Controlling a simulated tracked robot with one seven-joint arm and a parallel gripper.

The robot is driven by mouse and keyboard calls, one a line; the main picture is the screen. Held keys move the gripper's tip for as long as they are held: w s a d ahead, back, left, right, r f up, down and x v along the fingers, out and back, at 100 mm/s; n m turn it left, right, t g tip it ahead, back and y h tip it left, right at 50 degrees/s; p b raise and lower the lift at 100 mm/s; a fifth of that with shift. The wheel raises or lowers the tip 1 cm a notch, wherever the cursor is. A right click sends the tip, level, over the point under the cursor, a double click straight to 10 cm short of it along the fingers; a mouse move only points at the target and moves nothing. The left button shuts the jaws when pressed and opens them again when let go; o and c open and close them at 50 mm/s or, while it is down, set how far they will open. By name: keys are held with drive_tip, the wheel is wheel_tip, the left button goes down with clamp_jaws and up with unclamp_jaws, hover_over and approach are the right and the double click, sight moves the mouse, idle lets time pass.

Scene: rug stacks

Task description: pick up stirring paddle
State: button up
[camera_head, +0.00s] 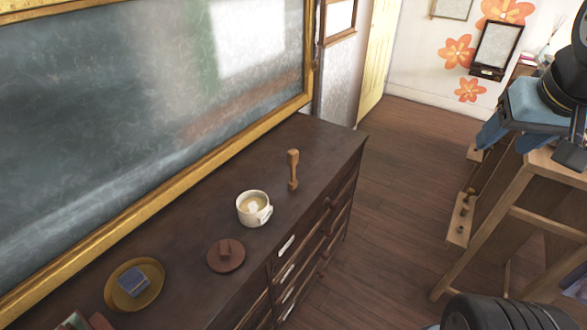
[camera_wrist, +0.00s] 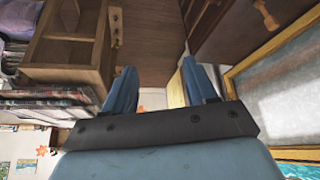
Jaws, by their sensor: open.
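In the wrist view, a light wooden piece (camera_wrist: 266,14) at the top right looks like the same paddle, cut off by the frame. My gripper (camera_wrist: 158,78) is open and empty, its two blue fingers apart. In the head view it is at the far right, well away from the paddle and beyond the dresser's front edge.
A cream cup (camera_head: 254,208) stands just left of the paddle. A round brown lid (camera_head: 226,255) and a yellow dish (camera_head: 128,297) holding a blue block lie nearer. A large gold-framed mirror (camera_head: 150,212) rises behind the dresser. A wooden easel-like stand (camera_head: 480,235) is at right.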

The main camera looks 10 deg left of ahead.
drive_tip(key=shift+o, duration=0.5)
drive_tip(key=w, duration=0.1)
drive_tip(key=w+f, duration=0.1)
drive_tip(key=w+d, duration=0.1)
drive_tip(key=shift+w+d+f+n+h, duration=0.1)
drive_tip(key=shift+w+f+n+h, duration=0.05)
drive_tip(key=shift+w+n+h, duration=0.15)
drive_tip(key=w+a+f+n+t+y, duration=0.1)
drive_tip(key=w+a+f+n, duration=0.25)
drive_tip(key=w+f, duration=0.45)
drive_tip(key=w+a+f+n+t, duration=0.15)
drive_tip(key=w+f+n, duration=0.35)
drive_tip(key=w, duration=0.6)
drive_tip(key=n+y, duration=0.4)
drive_tip(key=y, duration=1.2)
approach(296, 164)
drive_tip(key=shift+m, duration=0.25)
drive_tip(key=x, duration=0.8)
drive_tip(key=shift+w, duration=0.15)
drive_tip(key=shift+x, duration=2.6)
drive_tip(key=shift+r, duration=0.1)
drive_tip(key=c, duration=1)
